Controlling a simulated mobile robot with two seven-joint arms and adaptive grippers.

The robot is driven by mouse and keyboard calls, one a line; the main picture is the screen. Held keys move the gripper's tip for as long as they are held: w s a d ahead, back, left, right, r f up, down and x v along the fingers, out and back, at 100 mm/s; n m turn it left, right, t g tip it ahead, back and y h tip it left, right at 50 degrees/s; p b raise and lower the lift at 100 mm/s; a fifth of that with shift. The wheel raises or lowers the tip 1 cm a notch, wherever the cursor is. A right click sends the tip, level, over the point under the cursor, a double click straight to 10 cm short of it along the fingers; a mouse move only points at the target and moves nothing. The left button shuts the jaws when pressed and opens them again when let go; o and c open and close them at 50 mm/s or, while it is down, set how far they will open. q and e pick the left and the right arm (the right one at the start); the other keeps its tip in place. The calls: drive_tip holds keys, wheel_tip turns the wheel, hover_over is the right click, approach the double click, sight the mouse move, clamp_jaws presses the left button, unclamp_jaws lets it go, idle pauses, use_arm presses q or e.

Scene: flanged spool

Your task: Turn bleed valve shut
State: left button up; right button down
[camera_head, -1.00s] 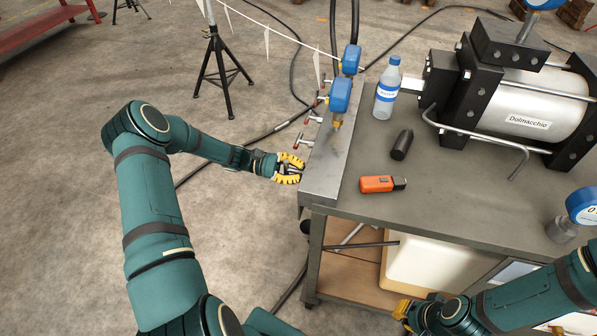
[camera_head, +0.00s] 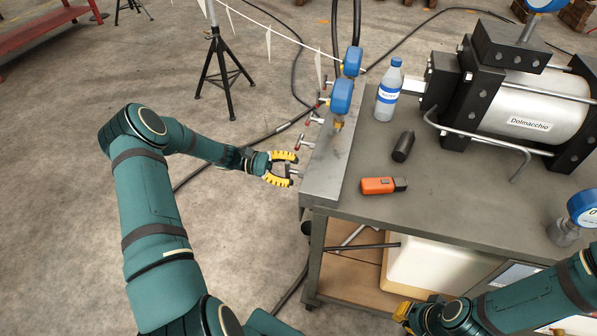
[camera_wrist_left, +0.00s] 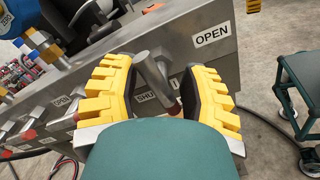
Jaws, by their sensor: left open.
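A grey T-shaped valve handle (camera_wrist_left: 152,75) with a red part at its base stands on the table's steel edge in the left wrist view. Plates reading OPEN (camera_wrist_left: 212,35) and SHUT (camera_wrist_left: 146,97) are on the edge near it; the SHUT plate is partly hidden. My left gripper (camera_head: 292,170) is open at the table's left edge. In the left wrist view its yellow fingers (camera_wrist_left: 160,68) lie on either side of the handle, with gaps visible. My right gripper (camera_head: 403,310) is partly seen at the lower right; its jaws are unclear.
More T-handles (camera_head: 305,142) line the left edge farther back, below blue gauges (camera_head: 341,97). On the table (camera_head: 350,205) are a water bottle (camera_head: 387,92), a black cylinder (camera_head: 403,146), an orange tool (camera_head: 378,185) and a large pump (camera_head: 525,105). Floor left of the table is clear around my gripper.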

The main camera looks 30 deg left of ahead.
use_arm(q)
drive_tip(key=v, duration=0.9)
drive_tip(key=shift+a, duration=0.15)
